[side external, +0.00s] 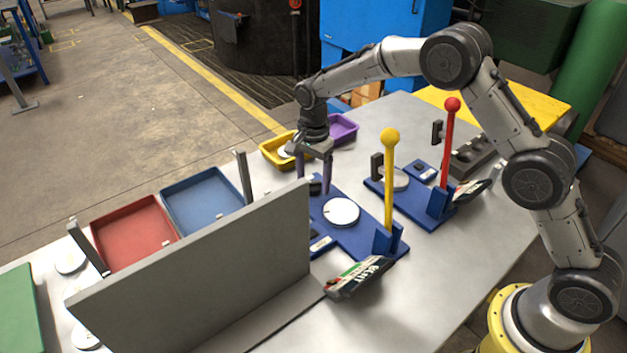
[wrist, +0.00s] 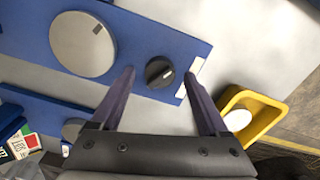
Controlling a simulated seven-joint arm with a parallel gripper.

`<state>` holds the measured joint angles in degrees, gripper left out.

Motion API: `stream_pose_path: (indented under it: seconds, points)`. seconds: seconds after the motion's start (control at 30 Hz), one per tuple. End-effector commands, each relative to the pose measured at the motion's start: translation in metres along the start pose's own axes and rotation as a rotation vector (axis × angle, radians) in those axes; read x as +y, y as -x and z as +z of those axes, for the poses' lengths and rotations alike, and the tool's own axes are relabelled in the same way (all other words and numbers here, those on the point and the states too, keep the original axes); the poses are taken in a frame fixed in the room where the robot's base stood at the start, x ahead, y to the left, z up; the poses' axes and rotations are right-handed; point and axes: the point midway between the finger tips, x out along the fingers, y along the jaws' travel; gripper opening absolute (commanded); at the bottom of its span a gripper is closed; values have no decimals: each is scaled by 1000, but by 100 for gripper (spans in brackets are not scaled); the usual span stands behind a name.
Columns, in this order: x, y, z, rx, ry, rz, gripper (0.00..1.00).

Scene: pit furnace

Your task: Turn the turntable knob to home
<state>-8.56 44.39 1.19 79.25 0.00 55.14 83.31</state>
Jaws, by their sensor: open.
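The turntable is a pale round disc (side external: 341,211) on a blue base (side external: 352,238) with a yellow-balled lever (side external: 389,170). In the wrist view the disc (wrist: 83,44) has a dark mark near its upper right edge. My gripper (side external: 313,188) is open and points down over the knob. In the wrist view its fingers stand either side of the knob; I cannot tell whether they touch it.
A second blue base (side external: 410,205) with a red-balled lever (side external: 449,145) stands behind and right. A tall grey panel (side external: 200,280) stands in front. Yellow (side external: 268,158) and purple (side external: 345,130) trays lie behind my gripper. Blue (side external: 205,199) and red (side external: 130,232) trays lie left.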

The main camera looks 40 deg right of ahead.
Motion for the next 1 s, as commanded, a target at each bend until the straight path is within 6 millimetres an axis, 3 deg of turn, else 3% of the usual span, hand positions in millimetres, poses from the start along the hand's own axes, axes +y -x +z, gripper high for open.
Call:
stream_pose_path:
  seconds: [0.4,0.83,1.0]
  points:
    - [0,-9,0,0,0,1,78]
    - [0,-9,0,0,0,1,3]
    - [0,-8,0,0,3,1,0]
